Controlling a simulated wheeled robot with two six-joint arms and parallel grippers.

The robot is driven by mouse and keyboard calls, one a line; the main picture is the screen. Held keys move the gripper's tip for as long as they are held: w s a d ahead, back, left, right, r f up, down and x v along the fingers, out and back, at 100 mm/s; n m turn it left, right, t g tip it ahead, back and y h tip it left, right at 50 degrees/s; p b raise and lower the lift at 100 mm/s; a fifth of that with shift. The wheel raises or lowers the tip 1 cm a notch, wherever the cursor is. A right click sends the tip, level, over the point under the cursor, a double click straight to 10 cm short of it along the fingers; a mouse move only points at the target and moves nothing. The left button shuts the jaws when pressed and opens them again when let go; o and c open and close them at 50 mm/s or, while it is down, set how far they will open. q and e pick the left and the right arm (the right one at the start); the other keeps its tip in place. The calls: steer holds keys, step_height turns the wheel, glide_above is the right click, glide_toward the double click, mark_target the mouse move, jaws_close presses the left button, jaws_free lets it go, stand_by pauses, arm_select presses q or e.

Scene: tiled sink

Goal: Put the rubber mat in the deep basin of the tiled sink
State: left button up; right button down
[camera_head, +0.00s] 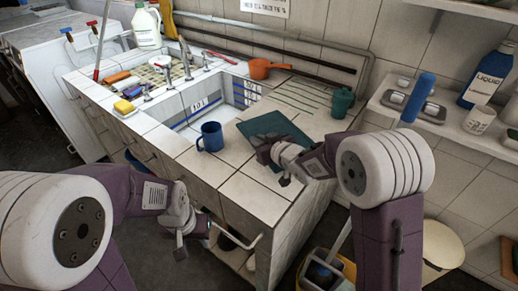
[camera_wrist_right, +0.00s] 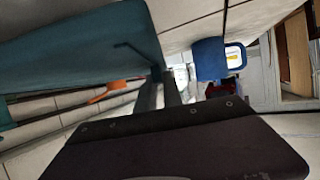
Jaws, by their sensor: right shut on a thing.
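The rubber mat (camera_head: 276,128) is a flat dark teal sheet over the tiled counter, to the right of the basin. My right gripper (camera_head: 264,153) is shut on its near edge. In the right wrist view the mat (camera_wrist_right: 80,48) fills the upper left, beside the fingers (camera_wrist_right: 160,92). Whether the mat touches the counter is unclear. The deep basin (camera_head: 196,104) of the tiled sink is white with blue tile bands and number marks, left of the mat. My left gripper (camera_head: 184,236) hangs low in front of the sink's front; its fingers are too unclear to judge.
A blue mug (camera_head: 211,137) stands on the front rim between basin and mat; it also shows in the right wrist view (camera_wrist_right: 209,59). The front right counter is clear.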

step_height(320, 180, down, 3)
steer(key=shift+b, duration=0.35)
steer(key=shift+r, duration=0.1)
steer(key=c, duration=1.9)
jaws_free()
steer(key=shift+f, duration=0.2)
steer(key=o, duration=0.4)
